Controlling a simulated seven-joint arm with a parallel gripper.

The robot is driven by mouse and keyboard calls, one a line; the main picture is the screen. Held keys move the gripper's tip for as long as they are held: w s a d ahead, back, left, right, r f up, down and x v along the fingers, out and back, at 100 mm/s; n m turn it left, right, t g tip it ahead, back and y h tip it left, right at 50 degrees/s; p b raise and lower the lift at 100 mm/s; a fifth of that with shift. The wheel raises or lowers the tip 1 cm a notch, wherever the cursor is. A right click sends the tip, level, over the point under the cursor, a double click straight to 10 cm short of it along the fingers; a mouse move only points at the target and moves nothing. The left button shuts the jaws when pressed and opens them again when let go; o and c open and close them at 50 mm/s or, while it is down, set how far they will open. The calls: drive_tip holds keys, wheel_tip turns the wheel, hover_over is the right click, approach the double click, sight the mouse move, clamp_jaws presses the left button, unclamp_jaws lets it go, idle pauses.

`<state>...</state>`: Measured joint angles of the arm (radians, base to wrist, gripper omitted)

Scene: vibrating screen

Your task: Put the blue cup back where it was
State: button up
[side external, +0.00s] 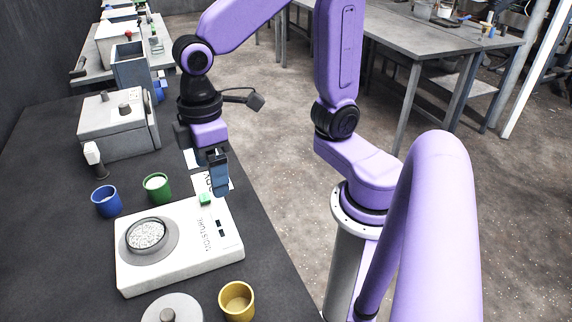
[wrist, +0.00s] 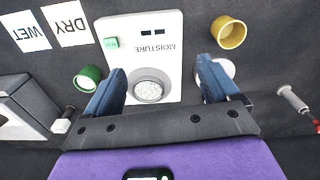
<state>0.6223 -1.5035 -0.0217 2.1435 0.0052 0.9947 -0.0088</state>
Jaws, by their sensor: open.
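The blue cup (side external: 106,202) stands upright on the dark bench, left of the green cup (side external: 157,187), in the side view. It does not show in the wrist view. My gripper (side external: 219,190) is open and empty above the bench, near the back edge of the moisture meter and right of both cups. In the wrist view my gripper (wrist: 160,66) has its two blue fingers spread wide, with nothing between them but the meter below. The green cup (wrist: 88,78) shows beside the left finger and holds pale material.
The white moisture meter (side external: 190,270) carries a dish of grains (side external: 146,234). A yellow cup (side external: 237,301) and a grey lid (side external: 172,312) are in front. A grey box (side external: 118,125) and a white-topped tool (side external: 93,155) stand behind. WET (wrist: 25,30) and DRY (wrist: 66,22) cards lie flat.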

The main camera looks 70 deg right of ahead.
drive_tip(key=s+d+f+n, duration=0.2)
drive_tip(key=s+d, duration=0.5)
drive_tip(key=s, duration=0.4)
drive_tip(key=shift+s+d+f, duration=0.25)
drive_tip(key=shift+s+d, duration=0.05)
